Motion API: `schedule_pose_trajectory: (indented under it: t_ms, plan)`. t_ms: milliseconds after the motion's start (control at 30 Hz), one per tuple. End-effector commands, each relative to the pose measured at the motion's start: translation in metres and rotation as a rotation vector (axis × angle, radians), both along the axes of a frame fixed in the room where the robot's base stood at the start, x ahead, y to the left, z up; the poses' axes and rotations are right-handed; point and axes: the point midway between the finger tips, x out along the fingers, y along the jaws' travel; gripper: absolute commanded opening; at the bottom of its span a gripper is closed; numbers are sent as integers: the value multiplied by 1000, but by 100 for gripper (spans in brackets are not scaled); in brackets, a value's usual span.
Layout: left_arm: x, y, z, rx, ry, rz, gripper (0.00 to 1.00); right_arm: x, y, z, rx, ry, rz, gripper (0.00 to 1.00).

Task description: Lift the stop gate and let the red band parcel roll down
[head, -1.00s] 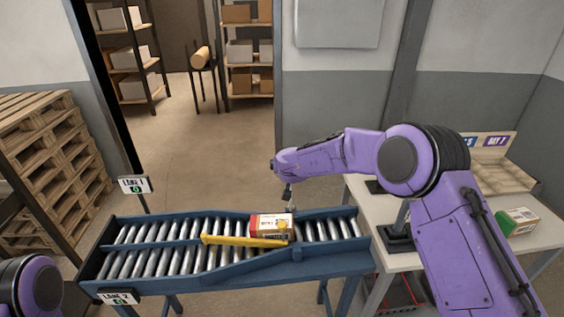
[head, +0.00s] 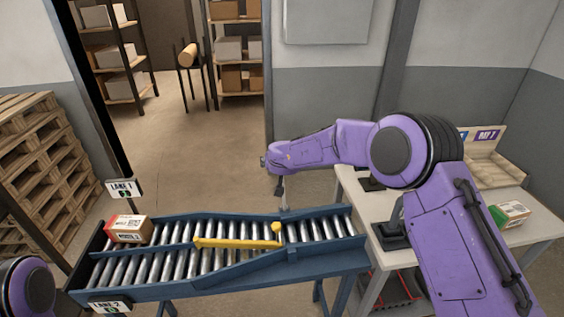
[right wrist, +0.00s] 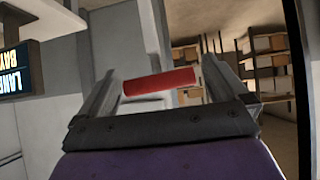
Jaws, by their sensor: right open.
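The red band parcel (head: 128,228), a brown box with a white label, rests at the far left end of the roller conveyor (head: 240,272), on the lane 1 side. A yellow diverter bar (head: 235,243) lies across the rollers, with a yellow knob at its right end. My right gripper (head: 281,200) is above the conveyor's back edge, well right of the parcel. The right wrist view shows its fingers apart, with a red bar (right wrist: 160,83) across the space between them. I cannot tell whether this bar belongs to the stop gate. My left gripper is out of view.
Lane 1 (head: 124,189) and lane 2 (head: 110,306) signs stand at the conveyor's left end. A white table (head: 350,187) with a green-and-white carton (head: 510,213) is at the right. Stacked pallets (head: 40,180) stand at the left.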

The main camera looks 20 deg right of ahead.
Motion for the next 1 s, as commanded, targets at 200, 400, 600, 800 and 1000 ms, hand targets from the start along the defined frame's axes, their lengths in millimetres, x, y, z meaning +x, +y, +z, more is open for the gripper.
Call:
schedule_pose_trajectory:
  t_ms: [200, 400, 600, 800, 1000]
  plan:
    - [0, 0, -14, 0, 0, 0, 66, -33, 9, 27, 0, -3, 2, 100]
    - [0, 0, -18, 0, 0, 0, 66, -65, 17, 54, 1, -3, 0, 100]
    - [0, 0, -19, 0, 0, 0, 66, -77, 20, 64, 1, -1, -1, 100]
    - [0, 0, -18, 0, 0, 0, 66, -77, 20, 64, 1, -1, -1, 100]
    - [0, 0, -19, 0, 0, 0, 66, -78, 20, 60, -1, 3, -4, 100]
